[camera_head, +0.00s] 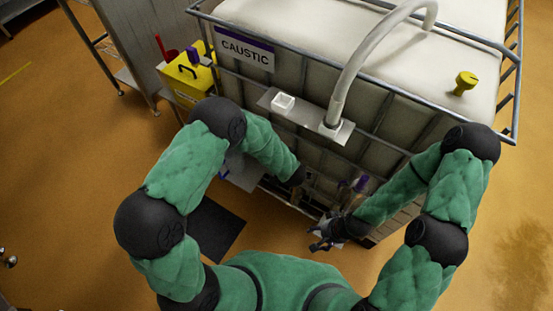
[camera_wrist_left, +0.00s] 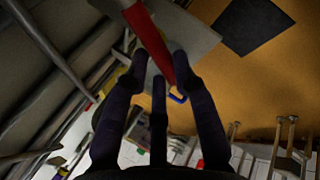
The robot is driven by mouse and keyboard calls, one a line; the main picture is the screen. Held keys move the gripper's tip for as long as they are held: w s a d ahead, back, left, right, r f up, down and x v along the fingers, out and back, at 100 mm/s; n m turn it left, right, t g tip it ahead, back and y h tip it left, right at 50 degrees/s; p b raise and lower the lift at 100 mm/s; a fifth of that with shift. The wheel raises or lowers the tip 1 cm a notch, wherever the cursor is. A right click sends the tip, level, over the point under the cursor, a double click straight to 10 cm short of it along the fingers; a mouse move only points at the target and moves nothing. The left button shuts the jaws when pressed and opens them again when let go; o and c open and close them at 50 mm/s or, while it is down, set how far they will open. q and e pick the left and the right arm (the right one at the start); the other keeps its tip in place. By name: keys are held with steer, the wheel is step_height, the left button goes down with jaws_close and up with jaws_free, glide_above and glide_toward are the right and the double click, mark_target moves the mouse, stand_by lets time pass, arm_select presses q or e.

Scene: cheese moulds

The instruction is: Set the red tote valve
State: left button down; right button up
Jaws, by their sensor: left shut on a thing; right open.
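A long red handle (camera_wrist_left: 150,38) runs between the fingertips of my left gripper (camera_wrist_left: 160,66) in the left wrist view. The gripper is shut on it. What the handle joins is out of that view. In the head view my left forearm reaches to the front of the large caged tote (camera_head: 300,78), marked CAUSTIC; I cannot make out the red handle there. My right gripper (camera_head: 322,238) is open, low by the tote's bottom front edge, and holds nothing that I can see.
A purple-topped part (camera_head: 360,184) stands by the tote front, close to my right wrist. A white hose (camera_head: 352,62) arches over the tote. A yellow bin (camera_head: 187,83) stands left of it. A dark mat (camera_head: 215,230) lies on the open orange floor.

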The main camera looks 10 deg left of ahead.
arm_select(q)
steer(key=shift+s+d+n+g+y+p, duration=0.5)
steer(key=shift+d+n+p, duration=0.2)
steer(key=shift+n, duration=0.45)
steer(key=shift+s+d+n+g+y+p, duration=0.5)
steer(key=shift+n+p, duration=0.25)
steer(key=shift+n, duration=0.35)
steer(key=shift+s+d+n+g+y+p, duration=0.45)
steer(key=shift+d+n+p, duration=0.3)
steer(key=shift+n, duration=0.4)
steer(key=c, duration=1.3)
jaws_free()
steer(key=shift+d, duration=0.1)
steer(key=v, duration=1.2)
